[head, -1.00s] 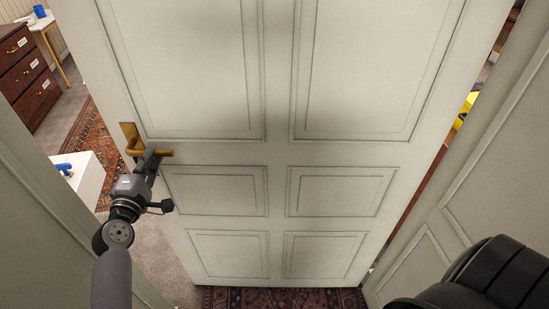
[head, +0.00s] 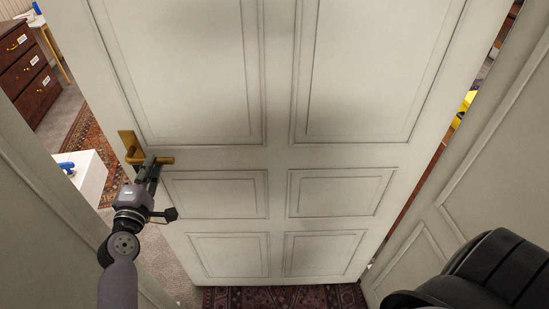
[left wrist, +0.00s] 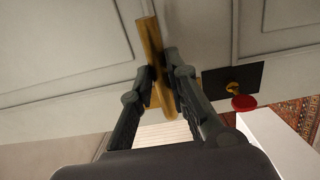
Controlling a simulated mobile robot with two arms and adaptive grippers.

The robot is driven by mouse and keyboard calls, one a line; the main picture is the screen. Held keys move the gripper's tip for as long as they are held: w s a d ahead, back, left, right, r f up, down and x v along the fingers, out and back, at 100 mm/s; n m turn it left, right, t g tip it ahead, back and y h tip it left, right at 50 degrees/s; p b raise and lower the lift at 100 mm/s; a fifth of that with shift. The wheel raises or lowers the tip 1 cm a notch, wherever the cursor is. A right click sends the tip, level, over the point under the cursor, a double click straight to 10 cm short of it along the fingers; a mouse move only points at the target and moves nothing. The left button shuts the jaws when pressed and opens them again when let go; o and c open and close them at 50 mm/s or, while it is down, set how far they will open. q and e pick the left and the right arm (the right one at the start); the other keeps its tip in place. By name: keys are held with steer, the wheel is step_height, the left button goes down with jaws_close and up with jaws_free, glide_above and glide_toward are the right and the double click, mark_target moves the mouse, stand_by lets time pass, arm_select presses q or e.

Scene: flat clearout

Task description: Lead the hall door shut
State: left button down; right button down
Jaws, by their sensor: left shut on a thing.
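The hall door (head: 276,155) is a pale panelled door that fills the middle of the head view. It stands ajar, with a gap on its left that shows the room beyond. Its brass lever handle (head: 133,149) is near the door's left edge. My left gripper (head: 150,164) is shut on the handle, and the left wrist view shows the brass lever (left wrist: 151,55) between its two fingers (left wrist: 161,82). My right gripper is not seen.
Pale wall panels stand at the left (head: 45,200) and right (head: 480,180). Through the left gap are a dark chest of drawers (head: 28,75), a white box (head: 88,178) and a patterned rug (head: 95,135). Another patterned rug (head: 285,298) lies under the door's bottom edge.

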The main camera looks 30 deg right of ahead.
arm_select(q)
steer(key=shift+s, duration=0.15)
steer(key=shift+s+a+n+t+y+p, duration=0.15)
steer(key=shift+s+a+y+p, duration=0.1)
steer(key=shift+s+p, duration=0.45)
steer(key=shift+s+a+n+t+y+p, duration=0.2)
steer(key=shift+s+p, duration=0.25)
steer(key=shift+s, duration=0.4)
steer(key=shift+a, duration=0.1)
steer(key=shift+d+y+p+v, duration=0.15)
steer(key=shift+p+v, duration=0.3)
steer(key=shift+v, duration=0.4)
steer(key=shift+d+y+p+v, duration=0.15)
steer(key=shift+p+v, duration=0.3)
steer(key=shift+v, duration=0.35)
steer(key=shift+s, duration=0.15)
steer(key=shift+s+a+n+t+y+p, duration=0.15)
steer(key=shift+s+a+n+y+p, duration=0.15)
steer(key=shift+s, duration=0.5)
steer(key=shift+s+a+n+t+y+p, duration=0.15)
steer(key=shift+s+p, duration=0.25)
steer(key=shift+s, duration=0.55)
